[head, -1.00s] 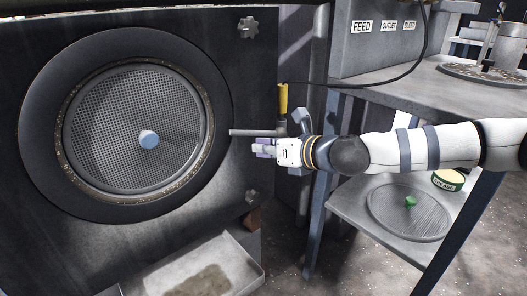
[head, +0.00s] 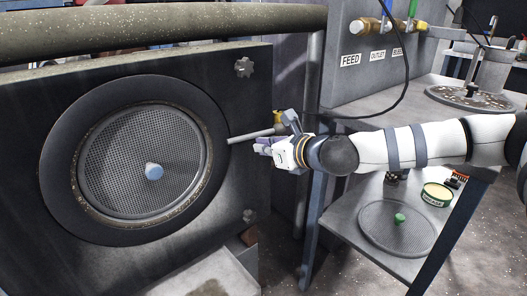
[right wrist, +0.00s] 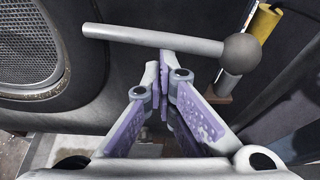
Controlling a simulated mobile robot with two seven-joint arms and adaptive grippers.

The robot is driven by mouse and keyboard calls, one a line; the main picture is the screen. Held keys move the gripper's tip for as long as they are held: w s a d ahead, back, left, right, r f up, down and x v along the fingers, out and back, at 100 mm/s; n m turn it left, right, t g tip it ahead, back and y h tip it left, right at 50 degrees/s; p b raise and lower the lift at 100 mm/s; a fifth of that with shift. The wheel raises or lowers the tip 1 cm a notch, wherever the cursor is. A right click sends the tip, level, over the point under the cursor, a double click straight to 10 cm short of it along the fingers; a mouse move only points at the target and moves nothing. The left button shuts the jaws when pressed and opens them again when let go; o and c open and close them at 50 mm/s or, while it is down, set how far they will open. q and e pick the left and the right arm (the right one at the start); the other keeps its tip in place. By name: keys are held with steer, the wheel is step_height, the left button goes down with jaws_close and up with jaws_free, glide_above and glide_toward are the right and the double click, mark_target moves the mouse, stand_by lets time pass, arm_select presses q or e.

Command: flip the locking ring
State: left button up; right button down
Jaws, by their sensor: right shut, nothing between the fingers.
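The locking ring appears to be the broad dark ring (head: 58,170) around a round mesh screen (head: 120,150) in the upright panel. It has a speckled inner rim, and a blue-grey knob (head: 154,172) stands at the mesh centre. A grey rod (head: 250,136) sticks out beside the ring's right edge; in the right wrist view the rod (right wrist: 150,37) ends in a ball joint (right wrist: 241,53). My right gripper (head: 262,147) is just below the rod in the head view. Its fingertips (right wrist: 158,78) are together and empty, apart from the rod in the wrist view. My left gripper is out of view.
A yellow cylinder (right wrist: 263,20) stands by the ball joint. A shelf unit (head: 345,225) at right carries a round mesh disc (head: 375,228) and a tin (head: 437,194). Star-shaped knobs (head: 244,67) sit on the panel's right side. A tray (head: 215,270) lies below.

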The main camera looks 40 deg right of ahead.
steer(key=shift+n+h, duration=0.3)
steer(key=shift+n, duration=0.3)
step_height(320, 180, up, 4)
steer(key=shift+r+p, duration=0.2)
steer(key=shift+p, duration=1)
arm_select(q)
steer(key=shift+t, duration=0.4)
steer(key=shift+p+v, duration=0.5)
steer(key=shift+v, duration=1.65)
arm_select(e)
steer(key=shift+a+r+n, duration=0.15)
steer(key=shift+r+n, duration=0.15)
steer(key=shift+r, duration=0.25)
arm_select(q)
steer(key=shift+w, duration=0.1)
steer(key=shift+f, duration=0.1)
arm_select(e)
step_height(320, 180, down, 5)
steer(key=b, duration=0.4)
arm_select(q)
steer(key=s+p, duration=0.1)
steer(key=p, duration=0.2)
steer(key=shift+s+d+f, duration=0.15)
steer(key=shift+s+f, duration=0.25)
arm_select(e)
steer(key=v, duration=1)
steer(key=shift+d+r, duration=0.3)
steer(key=shift+d, duration=0.1)
